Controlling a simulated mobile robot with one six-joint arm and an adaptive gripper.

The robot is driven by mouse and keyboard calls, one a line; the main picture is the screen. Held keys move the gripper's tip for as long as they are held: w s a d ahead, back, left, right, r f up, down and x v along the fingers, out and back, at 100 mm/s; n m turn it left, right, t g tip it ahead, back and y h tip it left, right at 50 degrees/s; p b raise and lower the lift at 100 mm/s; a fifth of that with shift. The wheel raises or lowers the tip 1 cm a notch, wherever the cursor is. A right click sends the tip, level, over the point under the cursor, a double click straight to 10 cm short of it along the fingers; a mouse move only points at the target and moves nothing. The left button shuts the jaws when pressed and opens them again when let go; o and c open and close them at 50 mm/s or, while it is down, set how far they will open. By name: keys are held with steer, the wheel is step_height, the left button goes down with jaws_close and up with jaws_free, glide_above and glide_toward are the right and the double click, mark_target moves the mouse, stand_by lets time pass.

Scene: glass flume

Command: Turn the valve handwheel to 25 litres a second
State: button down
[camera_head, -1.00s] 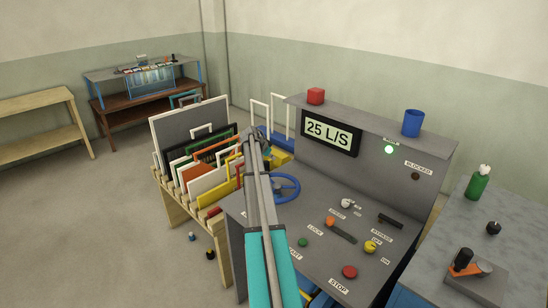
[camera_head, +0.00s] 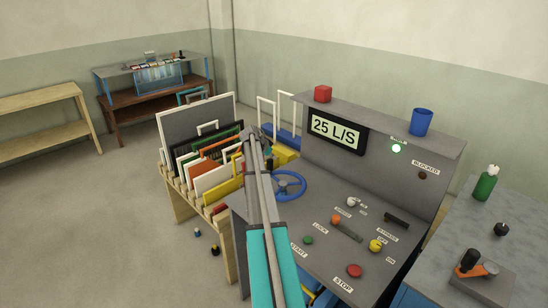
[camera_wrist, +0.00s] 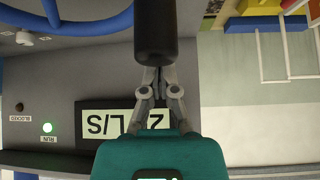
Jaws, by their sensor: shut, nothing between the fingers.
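The blue valve handwheel (camera_head: 290,186) stands at the left side of the grey control desk, just right of my arm. Part of its rim (camera_wrist: 82,26) shows at the upper left of the wrist view. The display (camera_head: 338,131) reads 25 L/S. In the wrist view the display (camera_wrist: 96,123) is upside down and partly covered by my gripper. In the head view my arm hides much of the gripper.
The desk carries a red STOP button (camera_head: 355,271), a green START button (camera_head: 308,240) and a yellow knob (camera_head: 375,246). The RUN lamp (camera_head: 396,148) glows green; the BLOCKED lamp (camera_head: 423,175) is dark. A rack of panels (camera_head: 205,205) stands close left of the desk.

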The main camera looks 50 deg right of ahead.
steer(key=shift+d, duration=0.15)
steer(key=r+p, duration=0.5)
steer(key=shift+a+r+p, duration=0.25)
steer(key=shift+r+p, duration=0.05)
steer(key=shift+r, duration=0.05)
steer(key=shift+p+v, duration=1.1)
steer(key=shift+v, duration=0.35)
steer(key=shift+s+a+f, duration=0.15)
steer(key=a+f+h+b, duration=0.1)
steer(key=a+f+b, duration=0.1)
steer(key=a, duration=0.5)
steer(key=w+a+f+n+t+h+b, duration=0.1)
steer(key=a+f+b, duration=0.1)
steer(key=a+b, duration=0.2)
steer(key=a, duration=0.3)
steer(key=shift+w+a+n, duration=0.15)
steer(key=shift+a+n, duration=0.15)
steer(key=shift+a, duration=0.1)
